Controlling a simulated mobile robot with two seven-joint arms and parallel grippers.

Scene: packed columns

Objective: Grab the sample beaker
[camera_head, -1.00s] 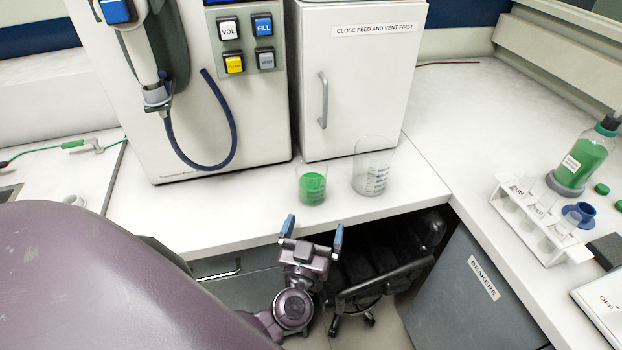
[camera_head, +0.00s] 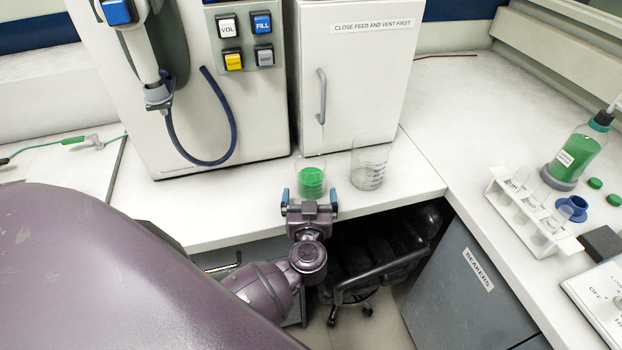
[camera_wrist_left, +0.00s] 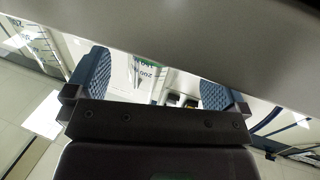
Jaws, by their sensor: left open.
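A small clear beaker with green liquid (camera_head: 311,181) stands upright on the white counter near its front edge. My left gripper (camera_head: 310,198) is open, right in front of this beaker. In the head view its blue fingertips line up to the left and right of the beaker's lower part; I cannot tell whether they reach around it. A taller, empty clear beaker (camera_head: 369,166) stands to the right. My right gripper is not in view.
A white machine with a blue hose (camera_head: 228,140) and a white cabinet (camera_head: 375,80) stand behind the beakers. On the right counter are a test tube rack (camera_head: 520,215) and a green bottle (camera_head: 577,155). A dark chair (camera_head: 385,265) sits under the counter.

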